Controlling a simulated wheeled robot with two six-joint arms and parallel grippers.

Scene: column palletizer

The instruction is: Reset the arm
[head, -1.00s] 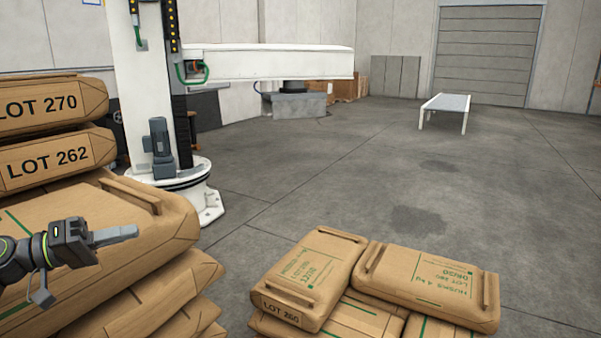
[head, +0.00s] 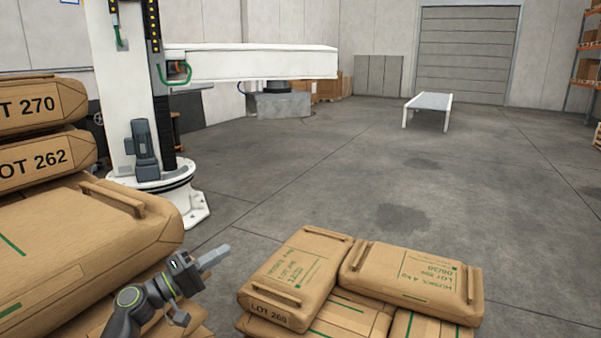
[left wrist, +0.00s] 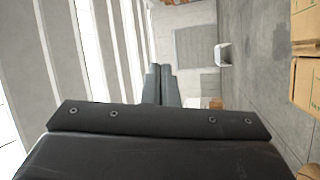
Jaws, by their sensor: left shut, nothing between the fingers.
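My left gripper (head: 215,257) is in the lower middle-left of the head view. It is shut and empty, held in the air between the tall sack stack on the left and the low sack stack in front. Its two fingers (left wrist: 161,85) lie together in the left wrist view, pointing toward the grey shutter door. My left arm comes up from the bottom edge. My right gripper shows in no view.
Brown sacks are piled at the left, with a LOT 262 sack (head: 45,160) near the top. A lower stack carries a LOT 260 sack (head: 295,272) and another sack (head: 412,282). A white column palletizer (head: 130,90) stands behind. A small conveyor table (head: 429,102) is farther back. Open floor lies at right.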

